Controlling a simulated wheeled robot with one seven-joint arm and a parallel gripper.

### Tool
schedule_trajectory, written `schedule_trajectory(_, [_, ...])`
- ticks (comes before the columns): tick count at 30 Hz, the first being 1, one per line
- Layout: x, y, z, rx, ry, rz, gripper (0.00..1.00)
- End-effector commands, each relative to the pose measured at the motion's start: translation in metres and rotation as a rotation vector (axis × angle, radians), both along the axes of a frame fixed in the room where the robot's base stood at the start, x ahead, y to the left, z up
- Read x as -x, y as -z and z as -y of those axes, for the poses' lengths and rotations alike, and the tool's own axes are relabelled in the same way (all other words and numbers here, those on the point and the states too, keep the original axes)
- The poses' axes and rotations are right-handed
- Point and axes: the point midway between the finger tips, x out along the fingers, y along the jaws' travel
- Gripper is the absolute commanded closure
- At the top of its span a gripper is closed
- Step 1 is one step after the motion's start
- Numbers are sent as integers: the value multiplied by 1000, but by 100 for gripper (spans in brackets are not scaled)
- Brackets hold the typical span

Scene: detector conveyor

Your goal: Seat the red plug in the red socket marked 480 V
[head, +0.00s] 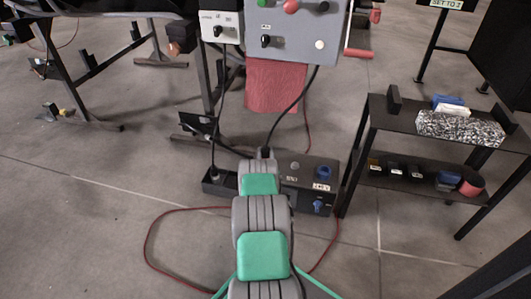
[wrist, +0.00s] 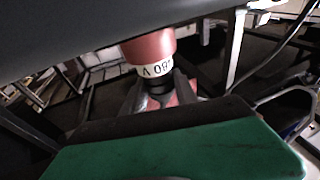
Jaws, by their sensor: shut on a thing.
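A red cylinder (wrist: 149,48) with a white band reading "480 V", upside down, is at the top middle of the wrist view. My gripper (wrist: 160,94) is right below the band, its dark fingers shut on the red plug (wrist: 185,91), of which only a little red shows between them. A dark neck lies between the band and the fingers. I cannot tell whether the banded cylinder is the socket or part of the plug, nor whether anything is seated. In the head view my arm hides the gripper, plug and red socket.
A low black box (head: 303,170) on the floor carries a blue socket (head: 323,172) and a blue fitting (head: 318,205) on its front. A black cable (head: 291,107) hangs from the grey control panel (head: 292,40). A black shelf (head: 395,110) stands at right. A red cable (head: 150,240) loops on the floor.

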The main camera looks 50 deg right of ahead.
Motion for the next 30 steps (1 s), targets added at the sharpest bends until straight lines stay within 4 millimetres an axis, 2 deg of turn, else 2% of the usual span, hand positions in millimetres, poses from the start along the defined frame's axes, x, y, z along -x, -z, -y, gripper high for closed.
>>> schedule_trajectory(1, [0, -1, 0, 1, 0, 1, 63])
schedule_trajectory(10, [0, 0, 0, 0, 0, 0, 40])
schedule_trajectory(20, [1, 0, -1, -1, 0, -1, 40])
schedule_trajectory(30, [17, 2, -21, -1, 1, 0, 40])
